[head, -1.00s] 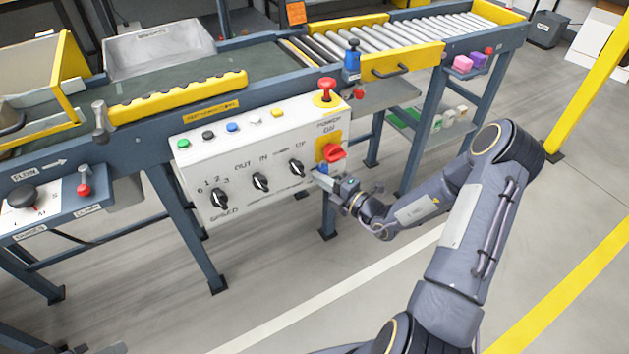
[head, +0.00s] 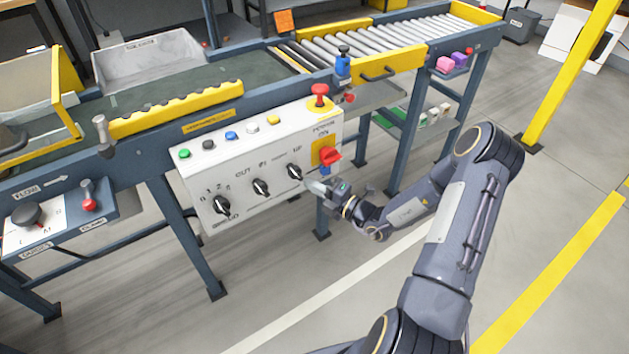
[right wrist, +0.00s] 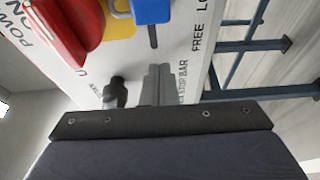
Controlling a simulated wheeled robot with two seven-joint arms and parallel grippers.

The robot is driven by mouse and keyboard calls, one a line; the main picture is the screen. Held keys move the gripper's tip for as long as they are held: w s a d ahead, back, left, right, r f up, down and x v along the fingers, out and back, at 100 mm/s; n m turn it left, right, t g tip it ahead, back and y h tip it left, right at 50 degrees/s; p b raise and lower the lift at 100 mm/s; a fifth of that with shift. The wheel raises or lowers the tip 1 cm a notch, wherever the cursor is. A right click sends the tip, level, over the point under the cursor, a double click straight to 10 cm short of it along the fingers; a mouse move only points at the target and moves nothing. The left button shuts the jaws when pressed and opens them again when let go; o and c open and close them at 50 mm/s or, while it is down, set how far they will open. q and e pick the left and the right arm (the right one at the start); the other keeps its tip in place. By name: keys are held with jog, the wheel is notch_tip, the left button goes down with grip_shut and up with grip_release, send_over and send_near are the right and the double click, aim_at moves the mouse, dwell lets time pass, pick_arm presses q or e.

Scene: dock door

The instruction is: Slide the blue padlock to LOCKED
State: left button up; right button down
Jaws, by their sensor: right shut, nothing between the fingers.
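The blue padlock (head: 325,169) is on the white control panel, right under the red handle (head: 331,157). In the right wrist view the padlock (right wrist: 151,10) is at the top edge, partly cut off. A bare dark slot (right wrist: 153,38) runs below it, level with the printed word FREE (right wrist: 196,37). The padlock is level with the start of a cut-off word "LO" (right wrist: 203,6). My right gripper (head: 312,184) is shut and empty, just below and left of the padlock. Its fingertips (right wrist: 157,85) point at the panel, apart from the padlock. My left gripper is not in view.
The panel (head: 285,145) carries black knobs (head: 294,172) and coloured buttons; one knob (right wrist: 113,92) is close to my fingers. A red stop button (head: 319,95) is above. The conveyor (head: 150,115) runs behind. The floor to the right is open.

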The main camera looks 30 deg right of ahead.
jog(key=p+v, duration=0.1)
jog(key=v, duration=0.8)
jog(key=shift+s+d, duration=0.2)
jog(key=shift+d, duration=0.1)
jog(key=a+r+n+g+y, duration=0.45)
jog(key=a+r+n, duration=0.25)
jog(key=n, duration=0.3)
jog(key=s+a+r+n+g+h, duration=0.1)
jog(key=s+a+r+n+g, duration=0.3)
jog(key=n, duration=0.5)
jog(key=s+a+r+n+g+h, duration=0.1)
jog(key=s+a+r+n+g, duration=0.1)
jog(key=s+n, duration=0.6)
jog(key=s+a+r+n+g+h, duration=0.2)
jog(key=s+a+r+n+g, duration=0.15)
jog(key=n, duration=0.65)
jog(key=s+d+r+n+t+h+p, duration=0.1)
jog(key=s+d+r+n+t+h, duration=0.25)
jog(key=n, duration=0.75)
notch_tip(320, 180, up, 19)
jog(key=s+p, duration=0.1)
jog(key=p, duration=1.8)
jog(key=shift+s+f+m+h+p, duration=0.2)
jog(key=shift+m+h+p, duration=0.1)
jog(key=shift+h+p, duration=0.1)
